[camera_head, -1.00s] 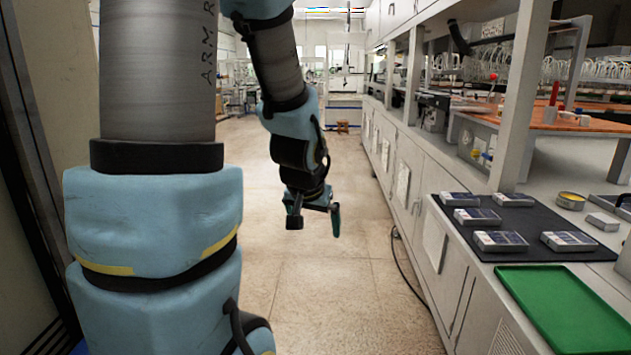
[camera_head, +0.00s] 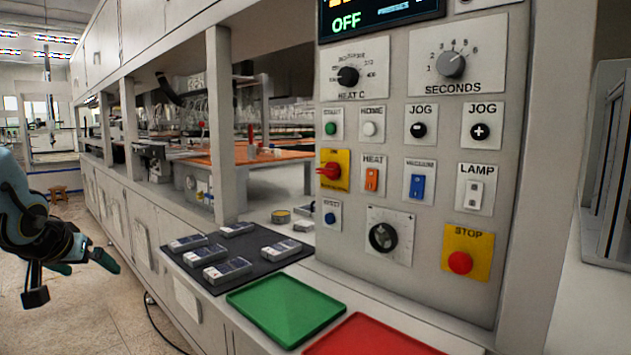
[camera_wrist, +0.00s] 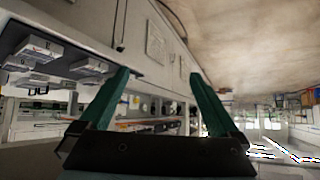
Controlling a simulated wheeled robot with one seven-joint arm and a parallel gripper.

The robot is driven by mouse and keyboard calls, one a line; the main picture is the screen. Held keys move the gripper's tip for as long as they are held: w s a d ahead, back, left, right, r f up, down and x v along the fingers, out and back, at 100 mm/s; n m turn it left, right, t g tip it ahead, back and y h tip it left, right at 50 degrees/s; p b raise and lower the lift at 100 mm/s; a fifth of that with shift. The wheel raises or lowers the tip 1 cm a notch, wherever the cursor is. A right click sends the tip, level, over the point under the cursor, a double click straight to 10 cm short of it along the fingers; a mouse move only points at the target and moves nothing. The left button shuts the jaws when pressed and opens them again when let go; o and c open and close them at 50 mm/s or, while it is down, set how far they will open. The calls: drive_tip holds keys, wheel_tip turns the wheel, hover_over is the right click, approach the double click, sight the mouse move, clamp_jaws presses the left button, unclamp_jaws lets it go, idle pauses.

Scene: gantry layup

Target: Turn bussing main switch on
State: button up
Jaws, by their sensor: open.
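A control panel (camera_head: 400,110) stands at the right in the head view. A red rotary switch (camera_head: 329,170) on a yellow plate, which looks like the main switch, sits at the panel's left side. Its plate has "ON" lettering near the top; the smaller print is unreadable. I cannot tell its exact setting. The display (camera_head: 365,15) above reads "OFF". My gripper (camera_head: 70,278) hangs at the far left over the floor, well away from the panel. In the wrist view its two green fingers (camera_wrist: 160,76) are apart with nothing between them.
A green tray (camera_head: 285,308), a red tray (camera_head: 370,337) and a dark mat (camera_head: 205,277) with several small boxes (camera_head: 227,270) lie on the counter before the panel. A red stop button (camera_head: 460,262) sits low on the panel. A post (camera_head: 221,125) rises from the counter.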

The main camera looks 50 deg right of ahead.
drive_tip(key=s+d+r+m+h, duration=0.1)
drive_tip(key=d+r+m+h, duration=0.25)
drive_tip(key=d, duration=0.75)
drive_tip(key=m+g+h+b, duration=0.2)
drive_tip(key=m+g+h, duration=0.6)
drive_tip(key=g+h, duration=0.1)
approach(324, 171)
drive_tip(key=d+p, duration=0.1)
drive_tip(key=d, duration=0.3)
drive_tip(key=d+p, duration=0.1)
drive_tip(key=d, duration=0.4)
drive_tip(key=shift+s+d+f, duration=0.1)
drive_tip(key=shift+s+d, duration=0.05)
drive_tip(key=shift+s, duration=0.1)
drive_tip(key=c, duration=1.4)
drive_tip(key=shift+o, duration=0.2)
